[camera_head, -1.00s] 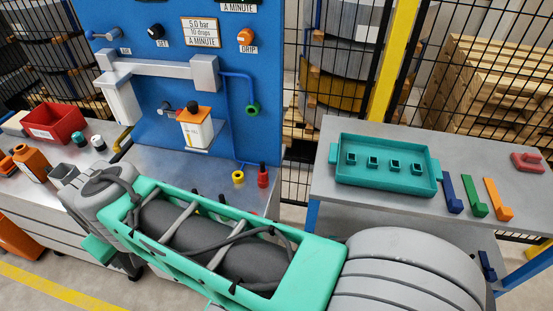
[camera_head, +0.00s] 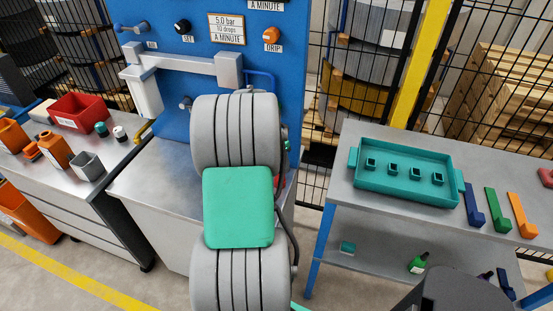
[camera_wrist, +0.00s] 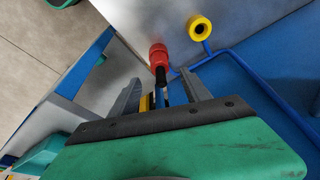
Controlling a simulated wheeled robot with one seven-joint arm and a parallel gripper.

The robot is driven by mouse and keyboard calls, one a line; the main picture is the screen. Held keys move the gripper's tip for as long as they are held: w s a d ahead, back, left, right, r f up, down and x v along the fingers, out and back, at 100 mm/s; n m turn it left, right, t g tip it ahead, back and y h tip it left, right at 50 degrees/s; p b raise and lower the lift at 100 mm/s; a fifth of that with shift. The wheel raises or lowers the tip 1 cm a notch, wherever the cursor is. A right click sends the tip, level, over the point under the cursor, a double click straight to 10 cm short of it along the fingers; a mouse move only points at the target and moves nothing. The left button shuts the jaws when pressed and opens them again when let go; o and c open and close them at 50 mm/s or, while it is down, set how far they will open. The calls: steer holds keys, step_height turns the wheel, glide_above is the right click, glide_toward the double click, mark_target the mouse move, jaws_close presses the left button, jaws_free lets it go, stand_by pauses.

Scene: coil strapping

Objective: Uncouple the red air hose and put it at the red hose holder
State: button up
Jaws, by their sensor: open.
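In the wrist view, a red fitting (camera_wrist: 158,55) with a dark stem below it lies just beyond my gripper (camera_wrist: 161,88). My two fingers stand apart, with the dark stem seen between them; I cannot tell whether it lies inside the grip or beyond it. Nothing is clearly clamped. In the head view my arm covers my gripper and nearly all of the red fitting; only a sliver of red (camera_head: 277,181) shows at the arm's right edge. I cannot make out a red hose holder.
A yellow ring fitting (camera_wrist: 199,27) sits beside the red one, near a blue pipe (camera_wrist: 262,80). The blue panel (camera_head: 170,45) stands behind the metal bench (camera_head: 160,185). On the right, a table (camera_head: 345,205) holds a teal tray (camera_head: 405,195) and coloured hooks. A red bin (camera_head: 76,112) stands left.

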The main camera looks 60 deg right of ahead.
steer(key=p+x, duration=0.1)
steer(key=x, duration=0.5)
steer(key=shift+f, duration=0.4)
jaws_close()
steer(key=c, duration=0.6)
jaws_free()
steer(key=shift+c, duration=0.2)
jaws_close()
steer(key=shift+r, duration=0.55)
steer(key=shift+r+p, duration=0.15)
steer(key=shift+p, duration=0.15)
